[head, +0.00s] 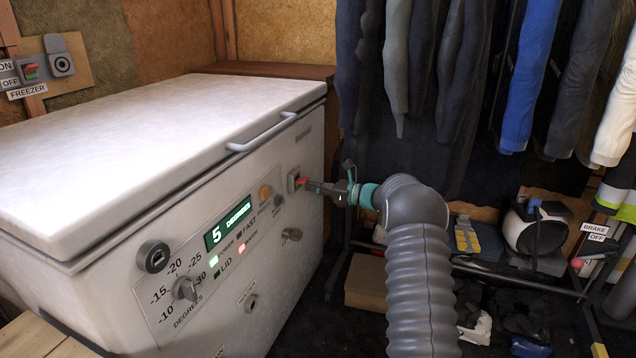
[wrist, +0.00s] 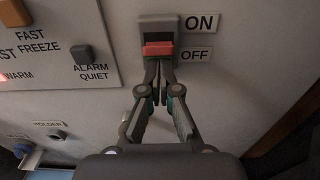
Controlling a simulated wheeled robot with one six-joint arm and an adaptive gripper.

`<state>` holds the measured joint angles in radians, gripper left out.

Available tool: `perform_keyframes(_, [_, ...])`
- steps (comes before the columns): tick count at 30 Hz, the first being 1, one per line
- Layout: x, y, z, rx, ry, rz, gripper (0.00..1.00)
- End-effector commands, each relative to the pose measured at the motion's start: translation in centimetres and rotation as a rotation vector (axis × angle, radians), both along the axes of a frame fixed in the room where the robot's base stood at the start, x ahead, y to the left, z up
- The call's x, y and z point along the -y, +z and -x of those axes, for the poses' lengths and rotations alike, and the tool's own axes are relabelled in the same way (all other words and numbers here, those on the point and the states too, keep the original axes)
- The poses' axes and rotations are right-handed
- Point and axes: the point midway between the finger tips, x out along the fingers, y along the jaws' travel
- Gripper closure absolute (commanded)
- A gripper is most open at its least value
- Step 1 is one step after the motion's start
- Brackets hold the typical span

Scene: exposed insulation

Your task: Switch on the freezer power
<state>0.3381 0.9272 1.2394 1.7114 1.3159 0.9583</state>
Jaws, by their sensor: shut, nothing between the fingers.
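The white chest freezer (head: 150,120) stands on the left with its lid shut. A grey switch (wrist: 157,27) with a red rocker (wrist: 158,48) sits on its front at the right end. Its labels read ON above and OFF below; the red part is low, beside OFF. My gripper (wrist: 160,66) is shut and empty, its tips just below the red rocker; I cannot tell if they touch. In the head view my gripper (head: 312,186) reaches that switch from the right. A wall switch (head: 31,71) with a red part, labelled ON, OFF and FREEZER, is at upper left.
The freezer's display (head: 228,222) is lit and reads 5 DEGREES. A dial (head: 186,288) and several lamps and knobs are on the front panel. A handle (head: 262,132) juts from the lid. Clothes (head: 460,80) hang at right over a rack with a brake lever (head: 590,261).

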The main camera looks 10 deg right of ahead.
Motion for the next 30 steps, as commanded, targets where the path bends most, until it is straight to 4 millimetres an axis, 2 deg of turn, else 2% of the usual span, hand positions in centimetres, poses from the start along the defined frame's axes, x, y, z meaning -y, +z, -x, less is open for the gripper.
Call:
perform_keyframes(8, [0.3, -0.8, 0.1, 0.0, -0.002, -0.006, 1.0])
perform_keyframes(11, [0.5, -1.9, 0.2, -0.002, -0.001, -0.007, 1.0])
perform_keyframes(16, [1.0, -5.0, 0.7, -0.005, 0.005, -0.006, 1.0])
perform_keyframes(18, [2.3, -3.8, 1.6, -0.002, 0.004, -0.005, 1.0])
perform_keyframes(24, [5.8, -3.2, 4.1, -0.003, 0.001, -0.005, 1.0])
perform_keyframes(30, [8.2, -2.6, 5.8, -0.002, 0.001, -0.005, 1.0])
